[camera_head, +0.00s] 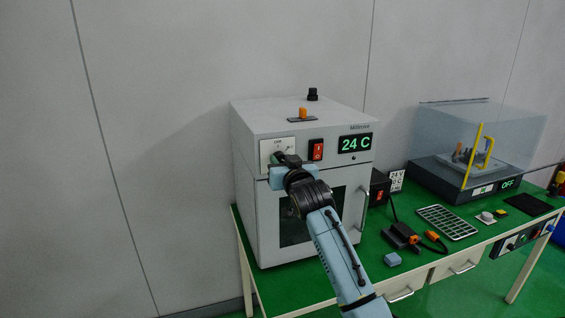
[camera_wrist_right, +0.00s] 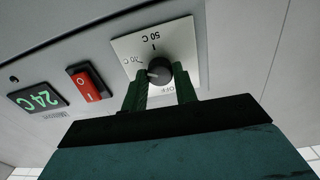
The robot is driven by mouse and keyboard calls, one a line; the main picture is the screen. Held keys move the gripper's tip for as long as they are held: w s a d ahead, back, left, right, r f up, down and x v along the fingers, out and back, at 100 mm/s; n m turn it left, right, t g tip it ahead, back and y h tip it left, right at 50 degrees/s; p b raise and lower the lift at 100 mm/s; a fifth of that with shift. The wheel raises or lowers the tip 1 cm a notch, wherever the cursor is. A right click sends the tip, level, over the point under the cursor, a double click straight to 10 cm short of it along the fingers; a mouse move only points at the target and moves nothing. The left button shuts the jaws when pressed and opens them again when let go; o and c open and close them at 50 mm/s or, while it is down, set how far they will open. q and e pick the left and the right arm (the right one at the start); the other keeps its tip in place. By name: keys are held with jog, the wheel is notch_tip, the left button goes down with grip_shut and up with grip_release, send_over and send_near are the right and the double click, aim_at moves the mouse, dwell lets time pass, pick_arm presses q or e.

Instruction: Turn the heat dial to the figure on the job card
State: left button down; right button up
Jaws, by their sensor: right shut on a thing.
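The heat dial's dark knob (camera_wrist_right: 158,70) sits on a white plate (camera_wrist_right: 128,45) on the oven front. A light mark shows on the knob's left side there. My right gripper (camera_wrist_right: 161,88) is shut on the knob, one green finger on each side; in the head view it covers part of the plate (camera_head: 267,148). The oven (camera_head: 255,200) display (camera_head: 354,144) reads 24 C. A small white card (camera_head: 396,180) has 24 V and a C figure, too small to read surely. My left gripper is out of view.
A red switch (camera_head: 317,149) sits between dial and display. An orange-topped part (camera_head: 303,113) and a black knob (camera_head: 312,94) are on the oven top. Right on the green bench are a grid tray (camera_head: 446,222), a blue-grey block (camera_head: 392,259) and a clear-covered machine reading OFF (camera_head: 455,190).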

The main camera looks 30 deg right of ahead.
jog(key=shift+r+n+p, duration=0.1)
jog(key=shift+n+p, duration=0.95)
jog(key=shift+n, duration=0.25)
jog(key=n+p, duration=0.1)
jog(key=n, duration=0.1)
jog(key=shift+n+p, duration=0.35)
jog(key=shift+n, duration=0.05)
jog(key=n+p, duration=0.1)
jog(key=n, duration=0.2)
jog(key=shift+p, duration=0.3)
jog(key=shift+n+p, duration=0.55)
jog(key=shift+n, duration=1.15)
jog(key=o, duration=1)
jog(key=shift+c, duration=0.2)
